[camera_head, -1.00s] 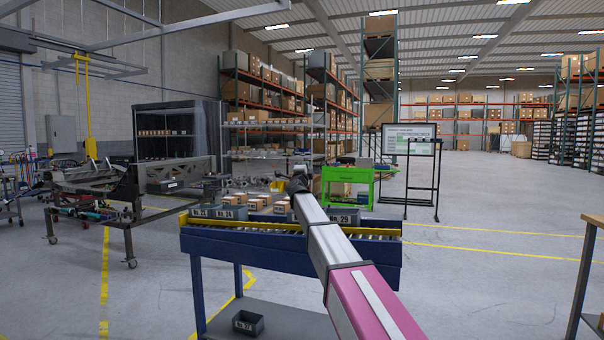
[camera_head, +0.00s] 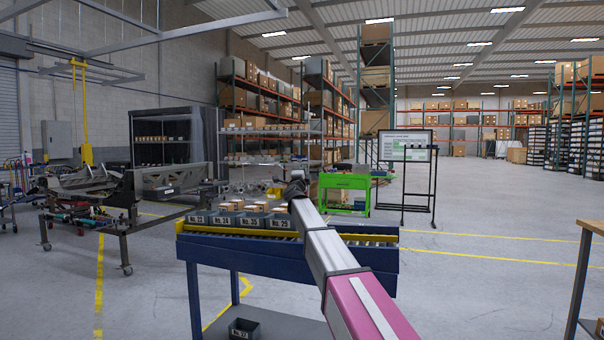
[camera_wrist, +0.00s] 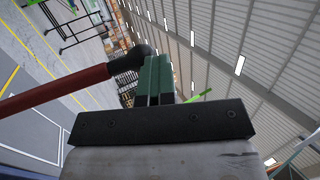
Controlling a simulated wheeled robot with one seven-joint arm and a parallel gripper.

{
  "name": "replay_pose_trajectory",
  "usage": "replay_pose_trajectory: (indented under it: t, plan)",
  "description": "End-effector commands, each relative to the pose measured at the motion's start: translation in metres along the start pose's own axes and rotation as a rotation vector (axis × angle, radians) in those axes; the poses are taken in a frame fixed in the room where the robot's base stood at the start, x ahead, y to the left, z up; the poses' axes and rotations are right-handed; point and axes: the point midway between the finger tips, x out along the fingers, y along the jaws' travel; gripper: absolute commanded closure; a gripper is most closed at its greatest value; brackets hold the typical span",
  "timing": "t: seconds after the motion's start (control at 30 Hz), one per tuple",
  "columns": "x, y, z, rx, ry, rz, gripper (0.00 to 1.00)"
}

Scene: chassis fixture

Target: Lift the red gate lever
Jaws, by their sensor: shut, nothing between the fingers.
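A red rod (camera_wrist: 60,90), which looks like the gate lever, runs in from the left in the wrist view. It ends in a black elbow (camera_wrist: 138,56) close to my gripper's fingers. My gripper (camera_wrist: 157,62) has its two green-and-black fingers shut together with nothing between them. The elbow is beside the fingertips; I cannot tell whether they touch. In the head view my gripper (camera_head: 296,186) is a small dark shape above the roller conveyor (camera_head: 290,252). I cannot make out the red lever there.
Several grey bins (camera_head: 238,219) with cartons stand in a row on the conveyor, left of my arm. Another bin (camera_head: 244,328) sits on the lower shelf. A green cart (camera_head: 345,190) and a black-framed stand (camera_head: 408,180) are behind. Open floor lies to the right.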

Motion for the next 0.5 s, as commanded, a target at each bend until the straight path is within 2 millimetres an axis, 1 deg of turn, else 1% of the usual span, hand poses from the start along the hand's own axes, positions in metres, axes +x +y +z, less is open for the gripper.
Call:
replay_pose_trajectory:
  t: [0.03, 0.17, 0.4, 0.5]
  plan:
    - [0.003, 0.001, -0.001, -0.001, 0.006, -0.002, 1.00]
    - [-0.019, 0.001, -0.002, 0.000, 0.004, 0.000, 1.00]
    - [-0.072, -0.001, -0.002, 0.001, 0.000, 0.001, 1.00]
    - [-0.090, -0.002, -0.001, 0.001, -0.002, 0.001, 1.00]
